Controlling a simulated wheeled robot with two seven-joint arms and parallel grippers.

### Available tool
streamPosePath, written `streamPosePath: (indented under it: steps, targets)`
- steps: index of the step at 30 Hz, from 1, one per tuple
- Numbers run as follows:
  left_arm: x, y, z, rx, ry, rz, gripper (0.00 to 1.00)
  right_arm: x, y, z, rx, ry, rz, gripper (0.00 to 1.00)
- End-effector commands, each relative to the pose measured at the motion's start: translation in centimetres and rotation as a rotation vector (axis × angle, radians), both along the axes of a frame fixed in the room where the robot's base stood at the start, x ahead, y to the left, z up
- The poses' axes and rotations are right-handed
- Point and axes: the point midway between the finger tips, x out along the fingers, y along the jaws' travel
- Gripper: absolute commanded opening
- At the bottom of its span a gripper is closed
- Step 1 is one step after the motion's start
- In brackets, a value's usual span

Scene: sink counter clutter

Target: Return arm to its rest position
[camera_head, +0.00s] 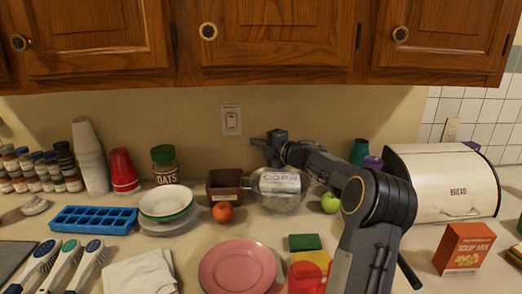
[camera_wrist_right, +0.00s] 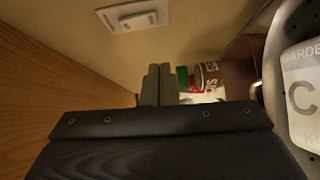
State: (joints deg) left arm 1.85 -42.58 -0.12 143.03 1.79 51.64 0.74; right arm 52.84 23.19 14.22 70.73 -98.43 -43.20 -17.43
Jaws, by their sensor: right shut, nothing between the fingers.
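The labelled jar fills the right edge of that view. My left gripper is not in view.
A brown box (camera_head: 224,185) and red apple (camera_head: 222,212) stand left of the labelled jar. A green apple (camera_head: 330,203) and white bread box (camera_head: 445,183) are to the right. A pink plate (camera_head: 237,268) lies in front. Wooden cabinets (camera_head: 275,45) hang above.

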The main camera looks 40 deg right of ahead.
Motion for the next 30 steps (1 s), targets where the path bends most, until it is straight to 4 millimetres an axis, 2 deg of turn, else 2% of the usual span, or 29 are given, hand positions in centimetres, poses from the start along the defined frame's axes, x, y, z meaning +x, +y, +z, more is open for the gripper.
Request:
streamPosePath:
  steps: [6, 23, 26, 28, 30]
  targets:
    - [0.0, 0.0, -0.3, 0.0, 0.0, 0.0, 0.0, -1.2, -0.1, -0.2, 0.001, 0.0, 0.001, 0.0]
    - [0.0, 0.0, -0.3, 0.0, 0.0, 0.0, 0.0, -1.2, 0.0, 0.0, 0.004, -0.001, 0.0, 0.0]
    - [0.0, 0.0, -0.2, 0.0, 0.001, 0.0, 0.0, -1.1, 1.1, 1.5, 0.047, -0.014, -0.036, 0.0]
    - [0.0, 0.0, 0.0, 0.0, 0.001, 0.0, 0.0, -1.2, 2.7, 3.6, 0.129, -0.03, -0.099, 0.0]
    - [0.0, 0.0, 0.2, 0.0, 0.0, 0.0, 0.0, -2.1, 4.9, 5.7, 0.268, -0.037, -0.198, 0.0]
